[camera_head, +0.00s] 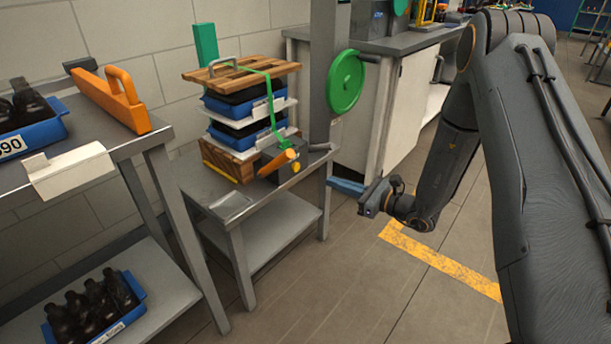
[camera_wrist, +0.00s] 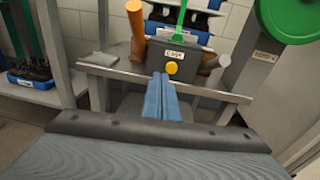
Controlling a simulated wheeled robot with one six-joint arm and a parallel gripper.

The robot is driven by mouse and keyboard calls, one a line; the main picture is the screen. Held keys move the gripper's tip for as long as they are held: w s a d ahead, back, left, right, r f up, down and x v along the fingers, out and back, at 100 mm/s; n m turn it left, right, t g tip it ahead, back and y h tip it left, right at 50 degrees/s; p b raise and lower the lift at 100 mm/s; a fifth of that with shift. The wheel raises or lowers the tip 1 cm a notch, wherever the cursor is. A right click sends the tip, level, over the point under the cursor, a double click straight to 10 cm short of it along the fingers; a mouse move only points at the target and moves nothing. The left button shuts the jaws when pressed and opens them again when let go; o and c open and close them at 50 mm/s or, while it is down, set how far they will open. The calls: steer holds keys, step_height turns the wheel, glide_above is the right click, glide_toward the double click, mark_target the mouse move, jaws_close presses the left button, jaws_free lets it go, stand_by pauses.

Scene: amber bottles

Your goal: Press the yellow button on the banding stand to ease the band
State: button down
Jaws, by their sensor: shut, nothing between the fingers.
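The yellow button (camera_wrist: 172,68) is on the front of the dark banding box (camera_wrist: 185,56), below a small label, in the wrist view. In the head view the banding box (camera_head: 272,160) sits at the front of a low grey stand (camera_head: 262,212), with an orange handle (camera_head: 275,164) on it. A green band (camera_head: 271,105) runs around a stack of blue trays and wooden boards (camera_head: 243,105). My gripper (camera_head: 340,185) is shut and empty, apart from the box. In the wrist view its blue fingertips (camera_wrist: 164,80) point at the box, just below and left of the button.
A green wheel (camera_head: 346,82) on a grey post stands right of the stack. At left is a steel table (camera_head: 157,135) with an orange tool (camera_head: 112,97) and blue crates of amber bottles (camera_head: 30,132). The floor (camera_head: 340,290) in front is clear.

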mark_target(297, 164)
steer(key=shift+w+d+f+m+t+h, duration=0.3)
steer(key=shift+w+d+f+m+t, duration=0.4)
steer(key=shift+w, duration=0.25)
steer(key=b+x, duration=0.1)
steer(key=x, duration=1.2)
steer(key=shift+w+a, duration=0.2)
steer(key=shift+a, duration=0.15)
steer(key=shift+w+a, duration=0.1)
steer(key=shift+a, duration=0.05)
